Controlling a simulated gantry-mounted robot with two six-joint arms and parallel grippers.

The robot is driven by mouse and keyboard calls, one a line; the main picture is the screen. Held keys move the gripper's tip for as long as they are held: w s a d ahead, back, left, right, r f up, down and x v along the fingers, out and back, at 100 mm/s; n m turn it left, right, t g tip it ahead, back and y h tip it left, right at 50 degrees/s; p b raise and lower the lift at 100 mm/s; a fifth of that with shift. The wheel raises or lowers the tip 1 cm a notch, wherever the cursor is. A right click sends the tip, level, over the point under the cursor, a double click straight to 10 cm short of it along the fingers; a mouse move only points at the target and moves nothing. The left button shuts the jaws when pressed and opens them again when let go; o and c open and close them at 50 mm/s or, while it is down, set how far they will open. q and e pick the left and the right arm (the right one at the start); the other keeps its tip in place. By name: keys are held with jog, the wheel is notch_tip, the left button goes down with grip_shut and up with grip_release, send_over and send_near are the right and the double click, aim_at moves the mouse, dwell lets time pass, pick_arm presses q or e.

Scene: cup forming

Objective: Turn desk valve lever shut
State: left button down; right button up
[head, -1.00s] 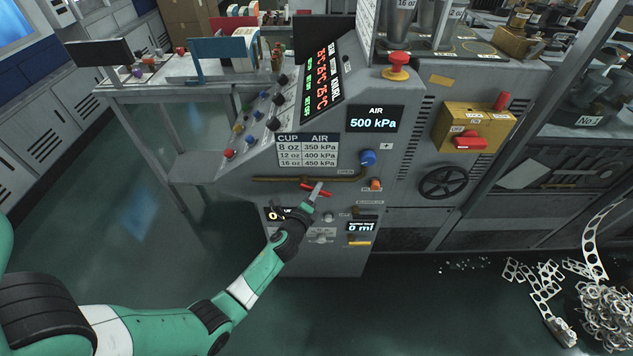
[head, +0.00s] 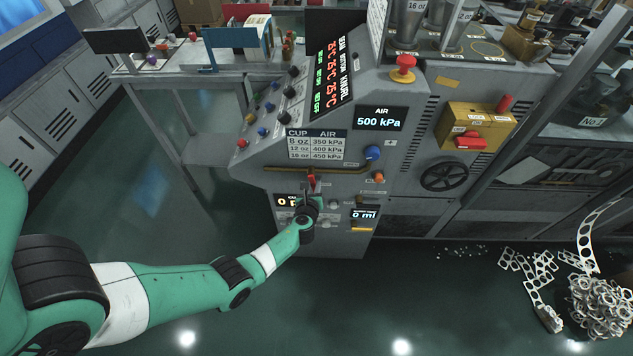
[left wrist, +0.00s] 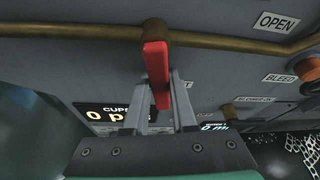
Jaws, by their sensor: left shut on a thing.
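The red valve lever (head: 312,179) sits on a brass pipe (head: 272,169) on the machine's front. In the left wrist view the lever (left wrist: 157,73) points down from its pivot, across the line of the pipe (left wrist: 90,36). My left gripper (head: 311,188) is at the lever; in the left wrist view its two fingers (left wrist: 162,92) are closed around the lower part of the lever. The lever's lower end is partly hidden by the gripper in the head view. My right gripper is not in view.
A blue knob (head: 372,153) and an orange knob (head: 378,178) are right of the lever. The air display (head: 378,118) reads 500 kPa. A black handwheel (head: 444,174) and a yellow box (head: 476,127) are farther right. Scrap strips (head: 541,277) lie on the floor.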

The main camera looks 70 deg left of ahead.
pick_arm(q)
jog(key=shift+s+a+m+g, duration=0.2)
jog(key=shift+s+m+g, duration=0.15)
jog(key=shift+m, duration=0.35)
jog(key=shift+y, duration=0.3)
jog(key=c, duration=0.7)
grip_release()
jog(key=shift+g, duration=0.25)
jog(key=shift+p, duration=0.35)
jog(key=p+v, duration=0.6)
jog(key=v, duration=0.5)
jog(key=shift+s+d+r, duration=0.15)
jog(key=shift+s+d, duration=0.05)
jog(key=shift+d, duration=0.05)
